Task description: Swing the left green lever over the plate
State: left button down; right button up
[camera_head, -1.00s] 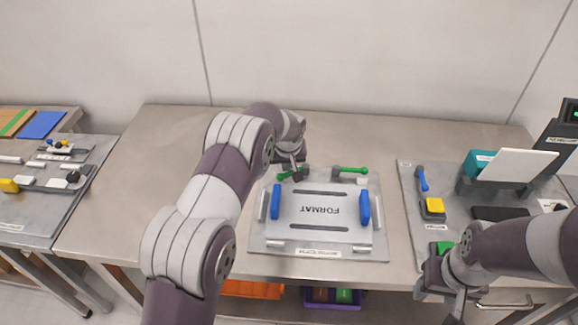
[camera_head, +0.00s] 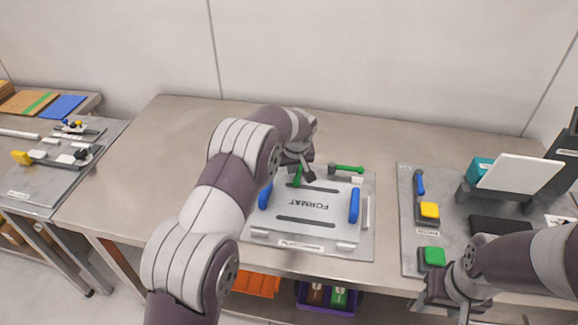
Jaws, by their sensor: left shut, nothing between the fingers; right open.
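The format plate (camera_head: 330,205) lies on its grey base on the steel table, with a blue handle at each side. The left green lever (camera_head: 297,178) points toward the front, its end over the plate's back edge. My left gripper (camera_head: 304,176) is at this lever, shut with nothing between its fingers; whether it touches the lever I cannot tell. The right green lever (camera_head: 347,169) lies sideways behind the plate. My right gripper (camera_head: 447,303) is open and empty at the table's front edge, low on the right.
To the right a grey panel carries a yellow button (camera_head: 429,210), a green button (camera_head: 433,256), a blue lever (camera_head: 419,183) and a white tilted board (camera_head: 520,170). A side table with fixtures stands at left. Bins sit below the table.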

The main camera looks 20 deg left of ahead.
pick_arm(q)
jog(key=shift+s+d+f, duration=0.15)
jog(key=shift+d+f, duration=0.05)
jog(key=shift+d, duration=0.15)
pick_arm(e)
jog(key=shift+a+f, duration=0.2)
dwell(0.4)
